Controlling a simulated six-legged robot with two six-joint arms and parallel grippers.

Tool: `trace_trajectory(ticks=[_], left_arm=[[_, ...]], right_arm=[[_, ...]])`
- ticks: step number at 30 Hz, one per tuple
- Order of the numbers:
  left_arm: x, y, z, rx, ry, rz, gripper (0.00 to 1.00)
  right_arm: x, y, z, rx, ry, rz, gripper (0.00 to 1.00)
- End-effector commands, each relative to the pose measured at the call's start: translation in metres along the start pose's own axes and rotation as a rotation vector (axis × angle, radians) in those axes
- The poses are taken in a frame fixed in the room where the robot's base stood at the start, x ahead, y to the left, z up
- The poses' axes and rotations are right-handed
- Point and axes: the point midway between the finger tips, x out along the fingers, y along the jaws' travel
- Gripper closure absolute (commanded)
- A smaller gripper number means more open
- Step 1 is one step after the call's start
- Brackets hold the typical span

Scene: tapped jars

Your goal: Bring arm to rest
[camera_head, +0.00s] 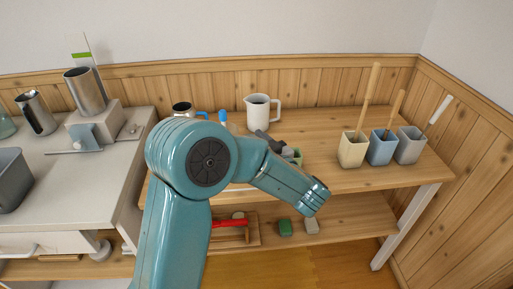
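My teal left arm (175,225) rises from the bottom of the head view, bends at a large round joint and reaches right and down in front of the wooden shelf. The end of its teal link (315,197) hangs over the shelf's front. Dark grey parts show just behind the link, beside a small green thing, and are partly hidden. I cannot tell whether they belong to my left gripper, and its fingers cannot be made out. My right arm and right gripper are not in view.
A white pitcher (258,110) and a dark mug (182,108) stand behind my arm. Cream (352,152), blue (381,150) and grey (408,148) holders stand right. A green block (285,227) is on the lower shelf. A grey counter (75,185) holds metal vessels at left.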

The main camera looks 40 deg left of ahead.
Motion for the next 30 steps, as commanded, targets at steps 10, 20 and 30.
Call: trace_trajectory(ticks=[10, 20, 30], left_arm=[[-0.019, 0.0, 0.0, 0.001, 0.0, -0.001, 0.46], [-0.045, 0.064, 0.101, 0.058, -0.189, 0.437, 0.46], [-0.211, 0.021, 0.317, 0.365, -0.982, 1.046, 0.46]], right_arm=[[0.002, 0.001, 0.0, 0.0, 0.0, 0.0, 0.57], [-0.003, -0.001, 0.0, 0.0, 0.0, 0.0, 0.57], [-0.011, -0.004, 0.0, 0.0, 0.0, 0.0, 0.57]])
